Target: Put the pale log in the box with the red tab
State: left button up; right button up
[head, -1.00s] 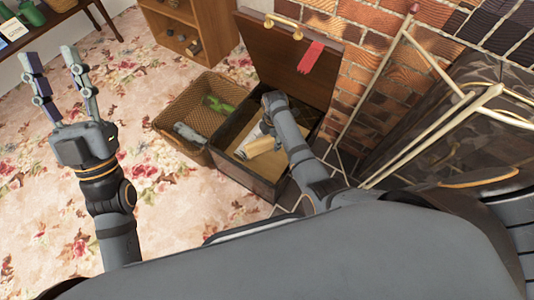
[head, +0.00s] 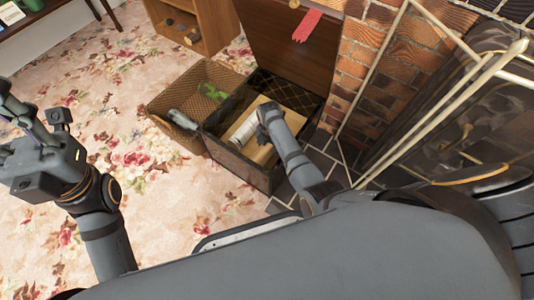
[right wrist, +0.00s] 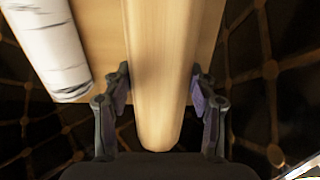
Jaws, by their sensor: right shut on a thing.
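The pale log (right wrist: 158,60) is a smooth, light wooden rod between the fingers of my right gripper (right wrist: 162,92), which is shut on it. In the head view my right gripper (head: 265,112) is down inside the open box (head: 238,166), and the arm hides much of the log. The box has a dark, lattice-patterned lining, and its raised wooden lid carries a red tab (head: 306,25). A white bark log (right wrist: 55,45) lies beside the pale log, over a flat tan surface (right wrist: 103,35). My left gripper (head: 15,130) is open and empty, partly cut off at the left edge.
A wicker basket (head: 158,104) with a green thing (head: 212,91) and a grey thing (head: 182,120) stands against the box's left. A wooden shelf (head: 205,25) is behind. A brick wall and pale metal frame (head: 405,95) stand right. Flowered carpet is clear at left.

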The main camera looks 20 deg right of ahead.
aim_at(268, 145)
jog(key=f+b, duration=0.3)
jog(key=f, duration=0.1)
jog(key=shift+s+a+f, duration=0.1)
jog(key=shift+s+a, duration=0.1)
jog(key=shift+a, duration=0.1)
jog(key=shift+r, duration=0.2)
jog(key=o, duration=1.2)
jog(key=shift+s, duration=0.1)
jog(key=shift+o, duration=1.4)
jog(key=shift+w+d+r, duration=0.1)
jog(key=shift+w, duration=0.1)
notch_tip(268, 145, up, 12)
jog(key=p, duration=0.8)
jog(key=shift+d+f, duration=0.1)
jog(key=shift+f, duration=0.1)
jog(key=shift+r, duration=0.25)
